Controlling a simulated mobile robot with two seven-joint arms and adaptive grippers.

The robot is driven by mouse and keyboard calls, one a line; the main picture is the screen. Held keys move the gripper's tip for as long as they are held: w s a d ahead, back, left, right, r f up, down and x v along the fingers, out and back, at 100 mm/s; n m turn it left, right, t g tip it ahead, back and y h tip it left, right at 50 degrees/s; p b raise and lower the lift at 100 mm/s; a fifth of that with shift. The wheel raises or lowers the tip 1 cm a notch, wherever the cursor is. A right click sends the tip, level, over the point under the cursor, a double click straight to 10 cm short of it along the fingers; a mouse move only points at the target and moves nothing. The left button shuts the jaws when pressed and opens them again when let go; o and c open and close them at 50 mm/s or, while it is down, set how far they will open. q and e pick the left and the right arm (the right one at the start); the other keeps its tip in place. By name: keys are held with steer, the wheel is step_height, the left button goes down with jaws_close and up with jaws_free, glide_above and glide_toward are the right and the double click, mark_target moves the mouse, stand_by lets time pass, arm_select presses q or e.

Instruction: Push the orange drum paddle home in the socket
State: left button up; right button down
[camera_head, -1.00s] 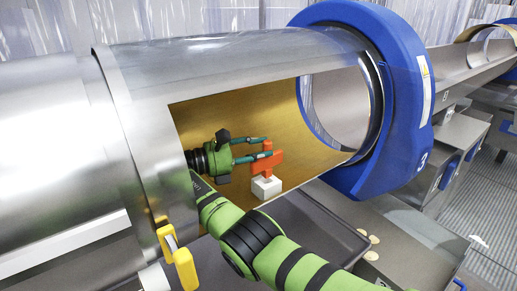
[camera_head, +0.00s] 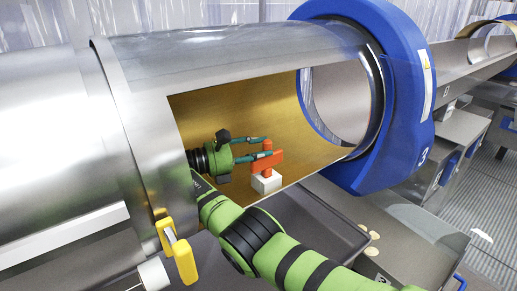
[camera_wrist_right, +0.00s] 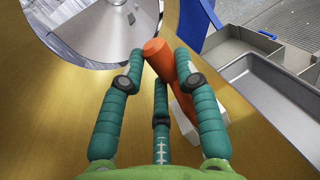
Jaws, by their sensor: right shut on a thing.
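The orange drum paddle (camera_head: 264,162) stands inside the steel drum, its lower end at a white socket block (camera_head: 267,182) on the drum's golden inner wall. My right gripper (camera_head: 262,148) reaches in through the drum's opening, its teal fingers closed around the paddle's upper part. I cannot tell how deep the paddle sits in the socket. My left gripper is not in view.
The steel drum (camera_head: 230,65) surrounds my right gripper, with the opening's edges close by. A blue ring (camera_head: 405,100) circles its right end. A yellow latch (camera_head: 180,255) sits at the lower left. A grey tray (camera_head: 310,225) lies below the opening.

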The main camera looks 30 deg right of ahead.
steer(key=shift+f+b, duration=0.55)
steer(key=shift+f, duration=0.45)
steer(key=c, duration=0.8)
jaws_free()
steer(key=shift+c, duration=0.2)
step_height(320, 180, up, 10)
